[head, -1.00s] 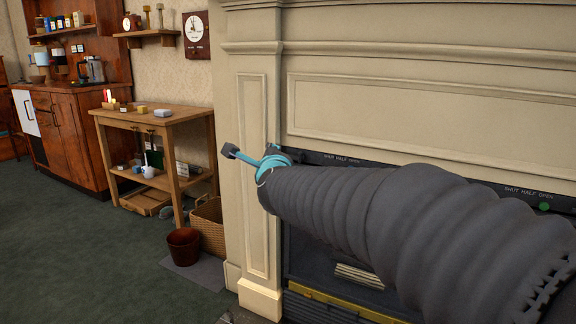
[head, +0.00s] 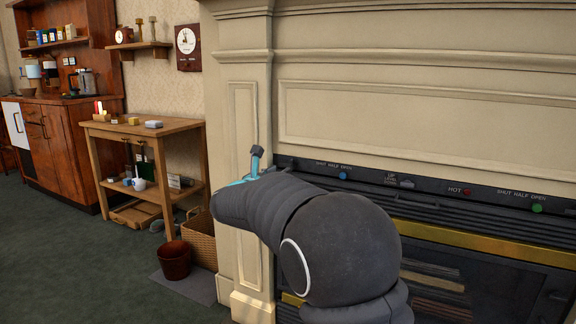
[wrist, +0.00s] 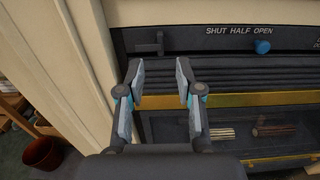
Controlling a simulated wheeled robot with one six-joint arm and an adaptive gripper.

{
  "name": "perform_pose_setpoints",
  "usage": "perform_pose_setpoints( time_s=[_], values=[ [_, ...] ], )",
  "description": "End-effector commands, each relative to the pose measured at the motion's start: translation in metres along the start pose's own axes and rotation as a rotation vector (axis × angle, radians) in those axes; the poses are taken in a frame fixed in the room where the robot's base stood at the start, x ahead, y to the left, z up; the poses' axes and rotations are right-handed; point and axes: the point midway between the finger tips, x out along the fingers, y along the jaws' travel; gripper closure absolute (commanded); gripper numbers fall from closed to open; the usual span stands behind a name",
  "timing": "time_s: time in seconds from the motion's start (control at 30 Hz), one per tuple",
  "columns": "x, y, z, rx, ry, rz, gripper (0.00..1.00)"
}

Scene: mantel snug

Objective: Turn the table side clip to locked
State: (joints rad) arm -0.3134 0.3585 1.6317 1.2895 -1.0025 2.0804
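A small dark clip (wrist: 149,44) with an upright part and a short crossbar sits on the left end of the fireplace's dark panel, on the side toward the wooden table. I cannot read any lock marking beside it. In the head view my arm and gripper mostly hide that spot. My gripper (wrist: 160,85) is open and empty, its two fingers apart, below the clip in the wrist view and not seen touching it. In the head view my gripper (head: 254,166) shows as blue and dark finger parts at the panel's left end.
The panel (head: 415,184) carries a blue knob (head: 343,175), a small switch (head: 407,184), a red light (head: 467,192) and a green knob (head: 537,208). A pale pilaster (head: 243,140) stands left of the panel. The wooden table (head: 168,128), basket (head: 200,240) and brown bin (head: 174,260) stand farther left.

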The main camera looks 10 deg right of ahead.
Motion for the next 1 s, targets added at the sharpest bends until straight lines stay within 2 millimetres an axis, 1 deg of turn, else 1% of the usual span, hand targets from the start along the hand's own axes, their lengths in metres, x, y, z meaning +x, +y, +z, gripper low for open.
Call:
perform_pose_setpoints(
  time_s=[0.03,0.2,0.4,0.5,0.6,0.87,0.9,0.97,1.0],
  values=[
    [0.011,-0.001,0.0,-0.001,0.001,-0.002,0.65],
    [0.042,0.0,0.0,-0.002,0.001,-0.002,0.65],
    [0.069,0.0,0.001,-0.002,0.0,0.0,0.65],
    [0.076,0.0,0.0,-0.003,0.0,0.001,0.65],
    [0.08,0.001,0.0,-0.002,0.0,0.002,0.65],
    [0.082,0.0,0.0,-0.002,-0.001,0.002,0.65],
    [0.082,0.0,0.0,-0.002,0.0,0.002,0.67],
    [0.082,0.0,0.0,-0.002,0.0,0.002,0.82],
    [0.082,0.0,0.0,-0.002,0.0,0.002,0.92]
  ],
)
